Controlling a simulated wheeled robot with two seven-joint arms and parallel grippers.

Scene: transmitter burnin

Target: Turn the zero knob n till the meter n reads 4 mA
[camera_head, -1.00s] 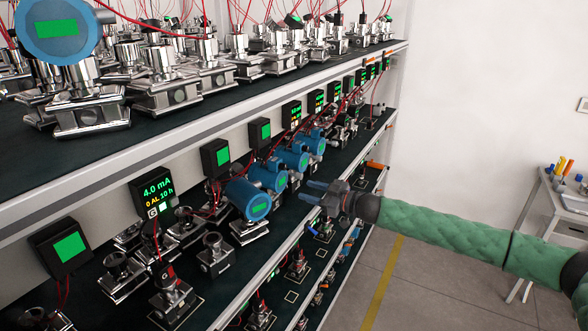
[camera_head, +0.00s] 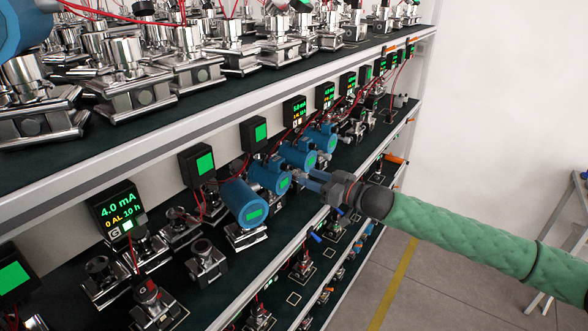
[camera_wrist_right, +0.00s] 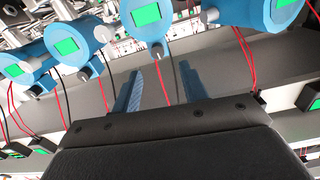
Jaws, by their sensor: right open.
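My right gripper (camera_head: 308,179) is open and empty, with its blue fingers pointing at the row of blue transmitters on the middle shelf. In the head view its tips are close beside the blue transmitter (camera_head: 271,177); contact cannot be told. In the right wrist view the open fingers (camera_wrist_right: 158,85) lie below a blue transmitter (camera_wrist_right: 148,18) with a small metal knob (camera_wrist_right: 158,50) at its lower end. One meter (camera_head: 115,209) reads 4.0 mA. Another meter (camera_head: 294,110) seems to read 5.0 mA. Which knob and meter are n cannot be told. My left gripper is not in view.
The upper shelf (camera_head: 180,115) carries many metal fittings and overhangs the transmitters. Red and black cables hang between the units. Metal fittings (camera_head: 207,260) stand on the shelf nearer the camera. The floor (camera_head: 440,290) to the right is open.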

